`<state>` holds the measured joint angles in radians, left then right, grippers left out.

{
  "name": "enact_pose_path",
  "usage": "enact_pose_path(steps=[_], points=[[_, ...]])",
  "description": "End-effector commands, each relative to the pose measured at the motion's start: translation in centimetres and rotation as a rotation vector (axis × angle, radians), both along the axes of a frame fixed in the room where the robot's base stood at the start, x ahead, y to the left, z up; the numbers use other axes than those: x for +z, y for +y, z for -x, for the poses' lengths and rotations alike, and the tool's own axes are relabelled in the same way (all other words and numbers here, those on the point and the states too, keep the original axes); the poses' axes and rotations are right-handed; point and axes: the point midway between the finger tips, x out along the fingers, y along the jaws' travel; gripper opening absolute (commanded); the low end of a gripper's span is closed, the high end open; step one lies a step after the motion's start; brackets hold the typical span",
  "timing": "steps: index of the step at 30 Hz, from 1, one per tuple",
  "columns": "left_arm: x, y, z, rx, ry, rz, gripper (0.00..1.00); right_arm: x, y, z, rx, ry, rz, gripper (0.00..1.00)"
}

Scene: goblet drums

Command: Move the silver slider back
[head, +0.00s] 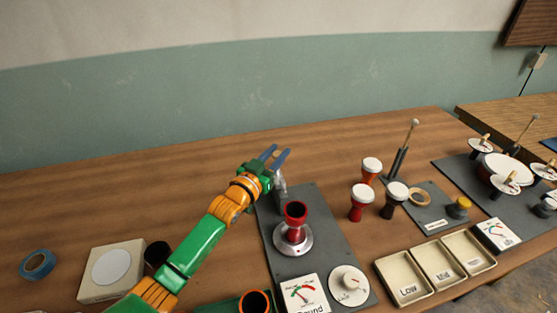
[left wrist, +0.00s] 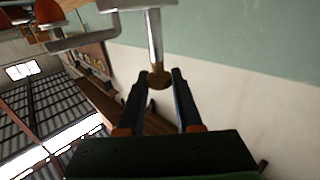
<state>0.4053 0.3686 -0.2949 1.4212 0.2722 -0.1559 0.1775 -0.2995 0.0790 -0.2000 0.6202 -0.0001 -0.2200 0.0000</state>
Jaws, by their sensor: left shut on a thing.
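The silver slider (head: 279,183) stands upright near the back left of a dark grey board (head: 325,207), and my gripper partly hides it. In the left wrist view it shows as a silver rod (left wrist: 154,35) with a brown rounded end. My left gripper (head: 274,154) has its blue fingers at the slider's top. In the left wrist view the fingers (left wrist: 159,82) lie on both sides of the brown end, shut on it. My right gripper is in neither view.
A red cup on a silver round base (head: 293,240) stands on the same board, just in front of the slider. A gauge (head: 303,294) and a white dial (head: 349,284) are at its front. Small goblet drums (head: 362,200) stand to the right. The table behind the board is clear.

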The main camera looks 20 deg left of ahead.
Motion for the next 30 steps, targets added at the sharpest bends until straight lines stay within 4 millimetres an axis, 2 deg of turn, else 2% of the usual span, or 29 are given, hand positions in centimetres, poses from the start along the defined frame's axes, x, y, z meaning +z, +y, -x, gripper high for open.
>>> enact_pose_path(steps=[2, 3, 6, 17, 27, 30], points=[[0.1, 0.0, 0.0, 0.001, 0.0, 0.0, 0.0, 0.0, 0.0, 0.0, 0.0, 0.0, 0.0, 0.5], [0.1, 0.0, 0.0, 0.001, -0.001, 0.0, 0.36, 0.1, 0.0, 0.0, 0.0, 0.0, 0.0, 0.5], [0.1, 0.0, 0.0, 0.001, -0.001, 0.0, 0.63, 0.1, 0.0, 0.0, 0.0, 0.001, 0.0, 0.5], [0.1, 0.1, 0.5, 0.0, -0.002, 0.0, 0.64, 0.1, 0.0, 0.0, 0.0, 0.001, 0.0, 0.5], [-0.1, 1.2, 5.7, 0.0, 0.0, 0.001, 0.64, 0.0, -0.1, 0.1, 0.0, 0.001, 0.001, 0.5], [-0.1, 1.4, 6.6, 0.0, 0.0, 0.0, 0.64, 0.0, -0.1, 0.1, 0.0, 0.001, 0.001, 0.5]])
